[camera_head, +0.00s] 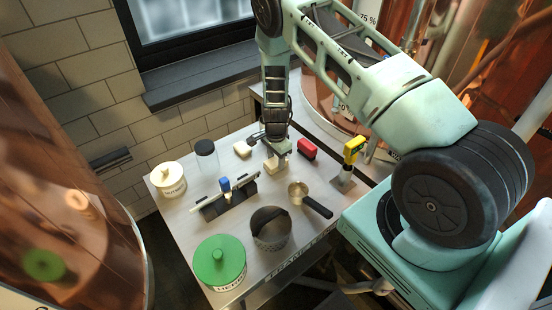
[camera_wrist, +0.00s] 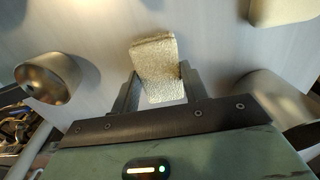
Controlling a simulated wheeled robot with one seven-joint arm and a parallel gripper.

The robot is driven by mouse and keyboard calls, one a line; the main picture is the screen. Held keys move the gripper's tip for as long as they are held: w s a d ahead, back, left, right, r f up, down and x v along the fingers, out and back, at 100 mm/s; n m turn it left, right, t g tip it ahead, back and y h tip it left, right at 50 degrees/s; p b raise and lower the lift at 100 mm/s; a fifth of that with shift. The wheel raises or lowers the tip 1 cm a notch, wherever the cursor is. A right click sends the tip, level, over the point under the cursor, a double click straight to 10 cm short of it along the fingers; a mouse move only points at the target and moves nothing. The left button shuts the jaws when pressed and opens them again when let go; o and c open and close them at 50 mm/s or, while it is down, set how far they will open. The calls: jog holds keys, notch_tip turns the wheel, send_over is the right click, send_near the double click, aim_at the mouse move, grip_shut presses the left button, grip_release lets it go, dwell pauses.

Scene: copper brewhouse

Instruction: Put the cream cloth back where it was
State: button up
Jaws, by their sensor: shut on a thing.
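The cream cloth (camera_head: 271,167) is a small folded, textured pad at the back middle of the metal table. In the wrist view the cloth (camera_wrist: 155,62) stands out between the two dark fingers. My gripper (camera_head: 277,158) points down and is shut on the cloth; in the wrist view my gripper (camera_wrist: 160,80) has a finger on each side of it. I cannot tell whether the cloth touches the tabletop.
A cream block (camera_head: 242,149) lies just left of my gripper, a red block (camera_head: 307,149) just right.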

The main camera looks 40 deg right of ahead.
aim_at(276, 161)
jog(key=shift+f+b, duration=0.3)
jog(key=shift+f, duration=0.1)
jog(key=o, duration=0.9)
jog(key=o, duration=0.5)
jog(key=shift+o, duration=0.2)
jog(key=shift+r, duration=0.15)
jog(key=shift+r+p, duration=2.7)
jog(key=shift+r, duration=1.25)
